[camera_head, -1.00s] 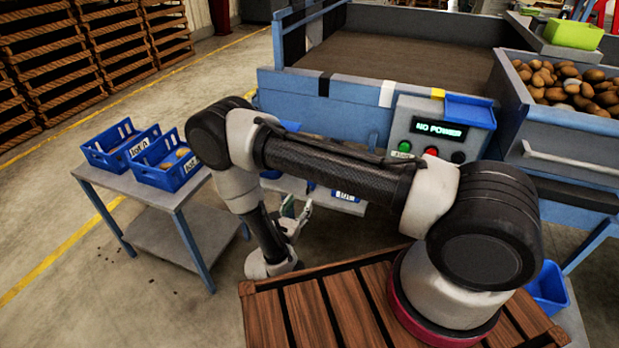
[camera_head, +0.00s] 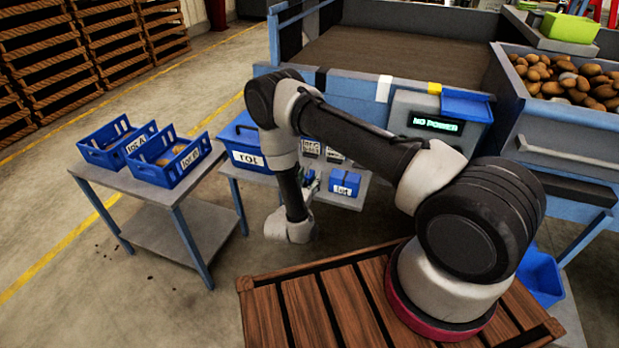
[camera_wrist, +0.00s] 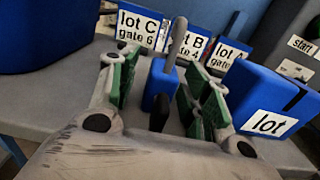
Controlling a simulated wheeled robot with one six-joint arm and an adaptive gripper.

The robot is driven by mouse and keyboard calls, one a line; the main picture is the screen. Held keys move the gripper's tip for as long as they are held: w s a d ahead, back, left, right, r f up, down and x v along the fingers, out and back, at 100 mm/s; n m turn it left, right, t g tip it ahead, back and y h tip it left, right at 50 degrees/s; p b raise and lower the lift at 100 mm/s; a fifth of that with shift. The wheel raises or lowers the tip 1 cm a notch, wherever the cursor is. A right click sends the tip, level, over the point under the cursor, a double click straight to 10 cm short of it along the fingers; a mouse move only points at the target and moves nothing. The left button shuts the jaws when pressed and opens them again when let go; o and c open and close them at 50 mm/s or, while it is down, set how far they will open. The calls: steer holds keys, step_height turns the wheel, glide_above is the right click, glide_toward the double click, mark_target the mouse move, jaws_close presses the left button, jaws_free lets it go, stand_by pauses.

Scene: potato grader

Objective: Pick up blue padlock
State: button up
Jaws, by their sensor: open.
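The blue padlock (camera_wrist: 160,84), with a grey shackle rising from its top, stands on a grey table in the wrist view. My gripper (camera_wrist: 164,84) is open, with its green-padded fingers on either side of the padlock. I cannot tell whether either finger touches it. In the head view my gripper (camera_head: 310,181) is small at the table's front, partly behind my arm, and I cannot make out the padlock there.
Lot signs (camera_wrist: 139,27) stand behind the padlock. A blue box marked lot (camera_wrist: 262,97) is close on the right. A large blue toolbox (camera_head: 243,138) stands on the grey table (camera_head: 232,171). Two blue crates (camera_head: 170,165) occupy the left table.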

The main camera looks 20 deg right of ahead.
jaws_close()
step_height(320, 180, up, 9)
steer(key=shift+s+d+f, duration=0.1)
steer(key=shift+d+f, duration=0.05)
steer(key=s+d+r+m+g+h, duration=0.1)
steer(key=d+r, duration=0.2)
steer(key=r, duration=0.3)
steer(key=s+d+r+m+g+h, duration=0.1)
steer(key=d+r+m+g+h, duration=0.1)
steer(key=d+r, duration=0.2)
step_height(320, 180, up, 2)
steer(key=shift+s+r+g+h, duration=0.1)
steer(key=shift+s+g+h, duration=0.05)
steer(key=shift+g+h, duration=0.15)
